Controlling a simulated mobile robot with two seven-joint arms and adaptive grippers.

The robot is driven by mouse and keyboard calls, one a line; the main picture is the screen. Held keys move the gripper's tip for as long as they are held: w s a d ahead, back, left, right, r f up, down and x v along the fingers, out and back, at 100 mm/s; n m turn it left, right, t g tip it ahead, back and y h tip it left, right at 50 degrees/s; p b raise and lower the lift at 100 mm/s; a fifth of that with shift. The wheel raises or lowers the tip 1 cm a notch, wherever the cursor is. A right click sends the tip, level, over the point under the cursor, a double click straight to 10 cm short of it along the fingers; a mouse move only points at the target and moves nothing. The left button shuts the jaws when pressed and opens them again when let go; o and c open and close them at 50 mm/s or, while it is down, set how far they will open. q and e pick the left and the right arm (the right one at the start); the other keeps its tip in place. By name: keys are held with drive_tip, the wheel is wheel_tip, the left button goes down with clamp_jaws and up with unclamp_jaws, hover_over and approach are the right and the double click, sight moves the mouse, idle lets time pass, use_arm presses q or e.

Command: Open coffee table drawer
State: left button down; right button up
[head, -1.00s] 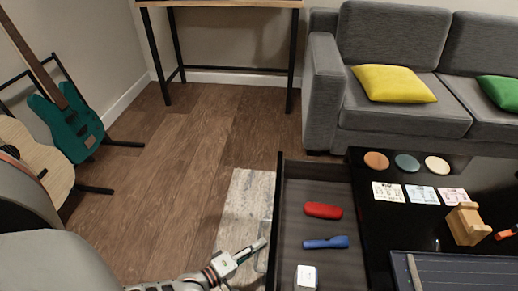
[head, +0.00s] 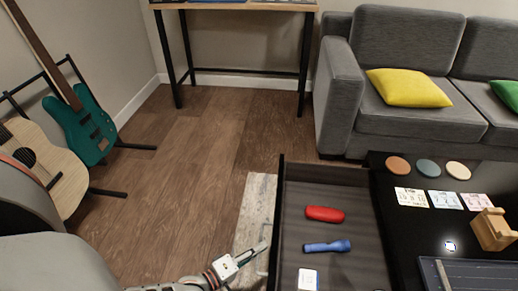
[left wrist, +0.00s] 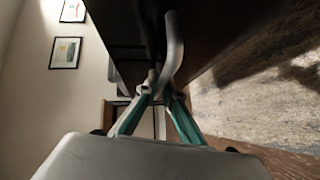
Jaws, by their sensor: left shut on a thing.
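The black coffee table (head: 395,215) is at the right in the head view. Its drawer (head: 300,172) stands well out to the left, its inside visible. It holds a red object (head: 325,214), a blue flashlight-like object (head: 327,246) and a white box (head: 308,279). My left gripper (head: 264,247) is at the outer side of the drawer front. In the left wrist view, its teal fingers (left wrist: 157,92) are closed around the grey drawer handle (left wrist: 173,45). Most of the drawer front is hidden in the head view. My right gripper is not in view.
Round coasters (head: 428,168), cards (head: 445,200) and a wooden block holder (head: 492,230) are on the table. Guitars (head: 83,128) stand at the left. A grey sofa (head: 345,110) is behind.

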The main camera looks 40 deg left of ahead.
use_arm(q)
drive_tip(key=c, duration=2.2)
unclamp_jaws()
drive_tip(key=shift+o, duration=0.2)
drive_tip(key=shift+s, duration=0.1)
drive_tip(key=v, duration=1.2)
